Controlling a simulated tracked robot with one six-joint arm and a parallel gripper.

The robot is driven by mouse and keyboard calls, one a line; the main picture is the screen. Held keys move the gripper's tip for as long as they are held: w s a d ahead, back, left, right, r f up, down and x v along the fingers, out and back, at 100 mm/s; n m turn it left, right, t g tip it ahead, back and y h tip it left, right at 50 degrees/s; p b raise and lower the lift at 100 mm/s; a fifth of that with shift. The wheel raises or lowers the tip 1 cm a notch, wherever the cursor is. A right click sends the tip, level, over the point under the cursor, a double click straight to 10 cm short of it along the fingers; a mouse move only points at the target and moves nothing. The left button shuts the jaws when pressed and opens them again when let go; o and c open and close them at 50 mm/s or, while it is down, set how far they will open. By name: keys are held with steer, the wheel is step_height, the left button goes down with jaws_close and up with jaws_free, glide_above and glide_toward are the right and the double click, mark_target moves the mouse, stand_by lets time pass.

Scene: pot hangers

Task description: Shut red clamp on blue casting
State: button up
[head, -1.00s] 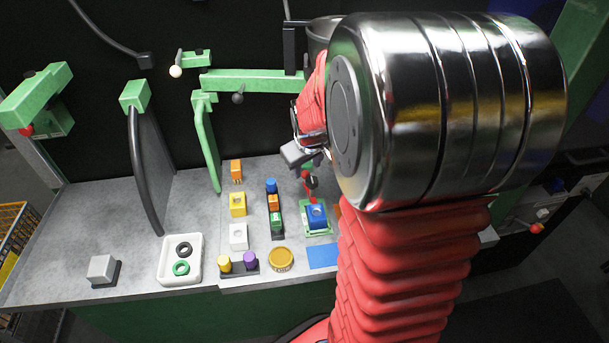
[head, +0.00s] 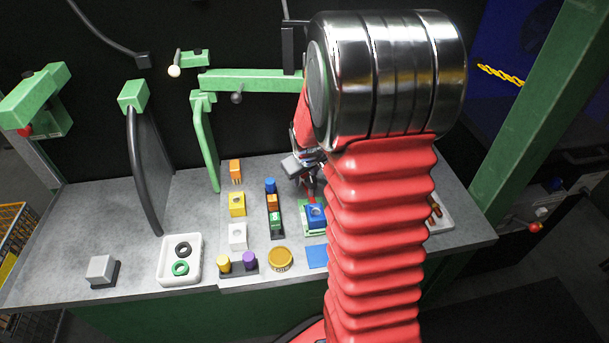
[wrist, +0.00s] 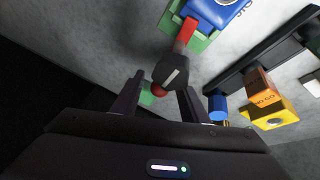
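The blue casting (head: 316,216) sits on a green base on the bench; its edge also shows at the top of the wrist view (wrist: 216,12). The red clamp (wrist: 185,34) stands by it, with a red arm and a dark grip that points toward my gripper. In the head view the clamp is mostly hidden behind my gripper. My gripper (wrist: 160,86) is open, with its two dark fingers apart and the clamp's dark grip in view between their tips. I cannot tell whether either finger touches it. In the head view my gripper (head: 302,165) is just behind the casting.
A dark rack (head: 271,228) with blue, orange and green pieces stands left of the casting. Yellow (head: 237,205) and white (head: 238,236) blocks stand further left. A round gold tin (head: 280,259) and blue mat (head: 316,256) lie in front. A green beam (head: 253,80) runs behind.

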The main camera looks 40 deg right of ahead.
jaws_close()
stand_by(0.3)
steer(key=shift+s+d+m+h, duration=0.15)
steer(key=shift+d+m+h, duration=0.2)
steer(key=shift+m, duration=0.55)
jaws_free()
steer(key=shift+r, duration=0.1)
stand_by(0.3)
steer(key=v, duration=1.3)
steer(key=shift+a+r, duration=0.1)
steer(key=shift+r, duration=0.25)
